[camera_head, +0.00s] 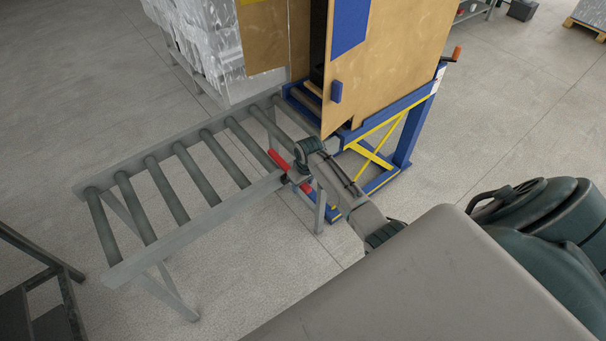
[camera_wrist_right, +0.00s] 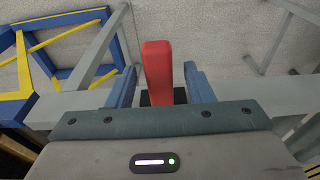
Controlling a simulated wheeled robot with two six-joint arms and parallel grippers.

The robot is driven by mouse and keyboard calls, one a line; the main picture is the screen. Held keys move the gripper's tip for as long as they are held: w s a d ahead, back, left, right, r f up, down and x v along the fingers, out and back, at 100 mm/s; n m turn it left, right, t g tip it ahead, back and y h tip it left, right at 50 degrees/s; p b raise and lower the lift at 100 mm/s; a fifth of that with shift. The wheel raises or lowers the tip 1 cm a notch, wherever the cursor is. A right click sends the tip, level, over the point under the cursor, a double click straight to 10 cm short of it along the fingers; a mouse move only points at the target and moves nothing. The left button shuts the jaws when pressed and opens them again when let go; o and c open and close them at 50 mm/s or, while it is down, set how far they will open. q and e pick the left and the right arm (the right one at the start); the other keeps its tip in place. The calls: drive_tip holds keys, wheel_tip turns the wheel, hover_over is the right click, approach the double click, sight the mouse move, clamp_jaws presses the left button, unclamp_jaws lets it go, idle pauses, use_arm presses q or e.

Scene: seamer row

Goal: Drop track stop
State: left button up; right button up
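The track stop appears to be the red bar (camera_head: 278,160) at the right end of the roller conveyor, by its near side rail. In the right wrist view the red bar (camera_wrist_right: 158,70) stands out from a dark base between the two blue-grey fingers of my right gripper (camera_wrist_right: 161,86). The fingers are apart, with a gap visible on the bar's right side, so the gripper looks open around the bar. In the head view my right gripper (camera_head: 292,178) is at the near rail beside the bar, its fingers partly hidden. My left gripper is not in view.
The roller conveyor (camera_head: 190,228) is empty. Wrapped silver goods (camera_head: 205,50) stand behind. A dark metal frame (camera_head: 66,290) is at lower left.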

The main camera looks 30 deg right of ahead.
wheel_tip(320, 180, up, 11)
drive_tip(key=s+b, duration=0.1)
drive_tip(key=shift+s+f+b, duration=0.15)
drive_tip(key=shift+s+b, duration=0.2)
idle(0.6)
drive_tip(key=s+f+b, duration=0.1)
drive_tip(key=s+f, duration=0.5)
drive_tip(key=f, duration=0.5)
drive_tip(key=s+f+m+b, duration=0.1)
drive_tip(key=s+f, duration=0.4)
drive_tip(key=f, duration=0.5)
drive_tip(key=s+f, duration=0.6)
drive_tip(key=f, duration=0.5)
drive_tip(key=s+a+f, duration=0.1)
drive_tip(key=s+f, duration=0.4)
drive_tip(key=s, duration=0.6)
drive_tip(key=s+a+f+b, duration=0.1)
drive_tip(key=s+a+f, duration=0.1)
drive_tip(key=s+f, duration=0.4)
drive_tip(key=s+a+f+h+b, duration=0.1)
drive_tip(key=s+f, duration=0.5)
drive_tip(key=s, duration=1)
drive_tip(key=shift+s+a+n+g, duration=0.25)
drive_tip(key=shift+a+n+g, duration=0.05)
drive_tip(key=shift+a, duration=0.4)
drive_tip(key=shift+f, duration=0.1)
